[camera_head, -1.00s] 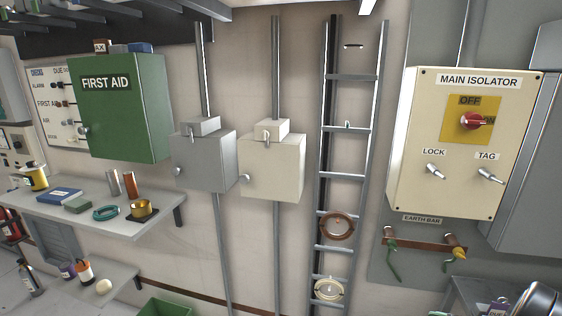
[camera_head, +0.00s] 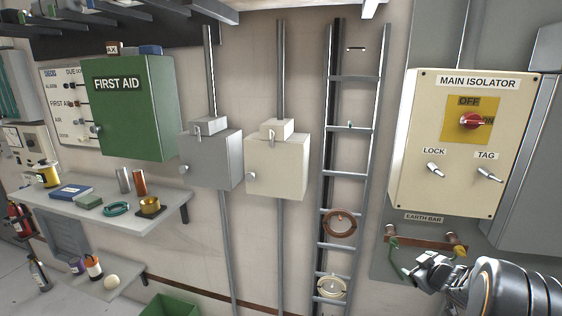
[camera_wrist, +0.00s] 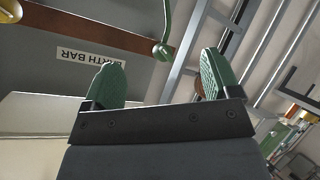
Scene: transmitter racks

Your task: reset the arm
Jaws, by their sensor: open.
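My gripper (camera_head: 422,268) is at the lower right of the head view, in front of the wall just below the copper earth bar (camera_head: 425,242). In the wrist view my gripper (camera_wrist: 160,78) shows two green ribbed fingers spread wide apart, with nothing between them. Beyond the fingers the wrist view shows the "EARTH BAR" label (camera_wrist: 92,60) upside down and a hanging green lead (camera_wrist: 162,48). The lead looks close to the fingers, but I cannot tell the gap. My arm (camera_head: 515,288) covers part of the lower right corner.
The main isolator box (camera_head: 440,120) is on the wall above my gripper. A ladder rack (camera_head: 347,176) with coils hung on it stands to the left. A shelf (camera_head: 155,220) and the green first aid box (camera_head: 135,115) are farther left. A green bin (camera_head: 168,306) is at the bottom.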

